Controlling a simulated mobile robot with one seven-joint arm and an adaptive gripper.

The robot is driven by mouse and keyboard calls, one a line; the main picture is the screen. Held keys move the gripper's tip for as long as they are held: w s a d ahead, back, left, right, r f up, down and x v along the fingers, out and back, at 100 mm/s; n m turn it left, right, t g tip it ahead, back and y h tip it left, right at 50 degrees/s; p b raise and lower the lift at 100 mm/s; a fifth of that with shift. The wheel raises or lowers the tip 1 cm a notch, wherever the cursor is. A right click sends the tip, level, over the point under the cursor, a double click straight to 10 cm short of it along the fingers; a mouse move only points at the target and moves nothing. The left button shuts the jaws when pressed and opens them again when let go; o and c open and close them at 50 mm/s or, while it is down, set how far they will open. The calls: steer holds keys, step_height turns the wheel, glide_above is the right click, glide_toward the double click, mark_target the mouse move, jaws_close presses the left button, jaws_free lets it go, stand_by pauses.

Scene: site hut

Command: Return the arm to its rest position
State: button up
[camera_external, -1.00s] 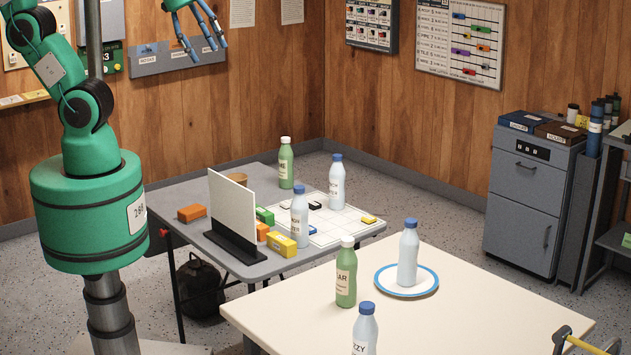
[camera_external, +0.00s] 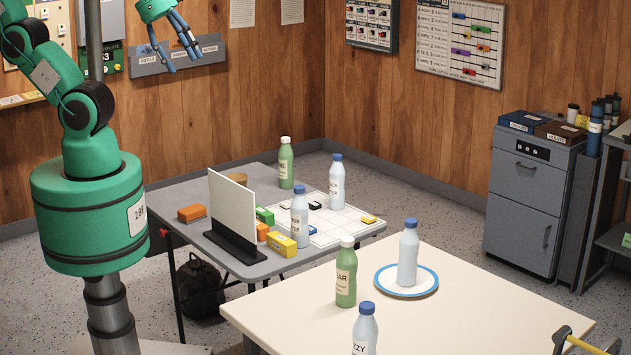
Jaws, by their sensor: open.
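My gripper (camera_external: 182,58) hangs at the top of the view, left of centre, in front of the wood-panelled wall. Its blue fingers point down and are spread apart, with nothing between them. It is well above the grey table and touches nothing that I can see. My green arm (camera_external: 85,110) rises from its round base at the left, and its upper part runs out of the top of the picture.
The grey table (camera_external: 190,237) bears a white upright panel (camera_external: 230,212), bottles and small boxes. The cream table (camera_external: 480,310) in front bears a blue-rimmed plate (camera_external: 381,280) with a bottle on it, and two more bottles. A grey cabinet (camera_external: 525,205) stands at the right.

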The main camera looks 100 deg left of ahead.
step_height(320, 180, down, 10)
steer(key=b, duration=0.9)
